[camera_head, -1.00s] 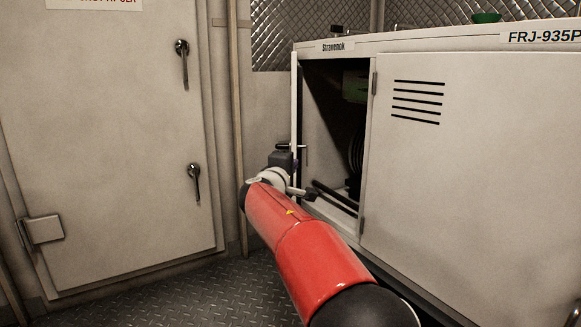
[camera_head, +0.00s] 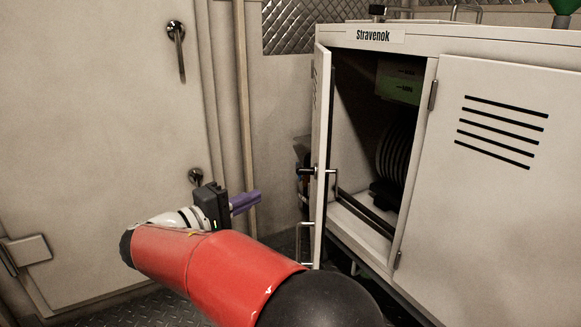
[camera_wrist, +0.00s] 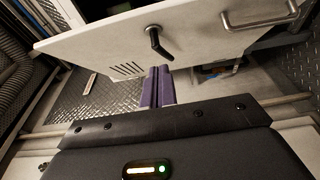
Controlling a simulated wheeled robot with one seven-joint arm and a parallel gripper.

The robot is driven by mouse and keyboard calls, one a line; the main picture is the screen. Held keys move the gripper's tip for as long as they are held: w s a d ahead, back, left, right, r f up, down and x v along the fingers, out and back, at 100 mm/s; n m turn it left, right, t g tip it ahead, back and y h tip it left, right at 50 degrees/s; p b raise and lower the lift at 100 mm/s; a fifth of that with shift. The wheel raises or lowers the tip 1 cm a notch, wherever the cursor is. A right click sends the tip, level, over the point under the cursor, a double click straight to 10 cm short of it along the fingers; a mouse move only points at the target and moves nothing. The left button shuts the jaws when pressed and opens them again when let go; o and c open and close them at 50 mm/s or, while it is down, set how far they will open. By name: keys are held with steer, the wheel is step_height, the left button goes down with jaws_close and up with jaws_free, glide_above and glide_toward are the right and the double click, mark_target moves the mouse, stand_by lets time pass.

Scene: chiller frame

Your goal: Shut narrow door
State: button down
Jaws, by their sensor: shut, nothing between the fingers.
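The narrow door (camera_head: 321,130) is pale and stands open at the left end of the white cabinet. It shows nearly edge-on in the head view, with a dark latch handle partway down. In the wrist view the narrow door (camera_wrist: 100,45) crosses the top, with vent slots, a black latch handle (camera_wrist: 155,42) and a metal grab handle (camera_wrist: 262,18). My gripper (camera_head: 257,198) is left of the door, on its outer side, with a visible gap in the head view. Its purple fingers (camera_wrist: 158,82) are together and empty, pointing toward the door in the wrist view.
The cabinet's dark opening (camera_head: 365,140) holds a green box (camera_head: 398,82) and a coiled hose. A wider vented door (camera_head: 490,180) is closed at right. A large wall door (camera_head: 100,130) with lever handles stands at left. Patterned metal floor lies between.

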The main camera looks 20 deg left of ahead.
steer(key=s+d+x, duration=0.1)
steer(key=d+x, duration=0.1)
steer(key=x, duration=1)
steer(key=shift+d, duration=0.5)
steer(key=shift+w+d, duration=0.1)
